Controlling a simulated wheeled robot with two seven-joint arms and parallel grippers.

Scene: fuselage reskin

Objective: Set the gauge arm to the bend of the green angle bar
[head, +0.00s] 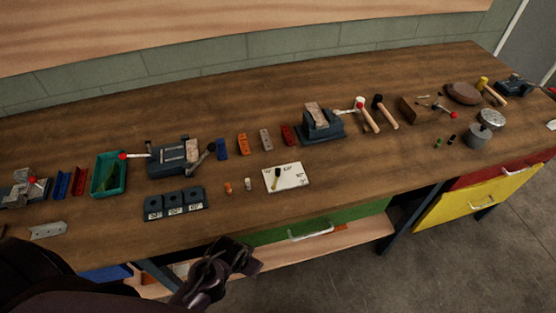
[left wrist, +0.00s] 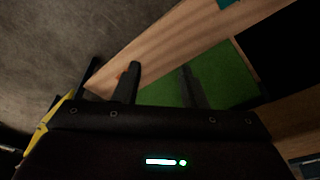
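A white plate (head: 292,180) with small dark marks lies near the bench's front edge. A short dark-and-tan arm (head: 277,178) rests on it and looks like the gauge arm; its setting is too small to read. A teal tray (head: 123,178) at the left holds something dark green; I cannot tell whether this is the green angle bar. My left gripper (head: 238,258) is in front of the bench, below its top and apart from the plate. In the left wrist view, its two fingers (left wrist: 160,85) are apart and empty, with the green drawer beyond. My right gripper is not in view.
Blue, orange, grey and red angle pieces (head: 243,144) stand behind the plate. A dark three-slot block (head: 175,204) and a vise (head: 170,158) are to its left. The green drawer (head: 335,221) is below the bench top.

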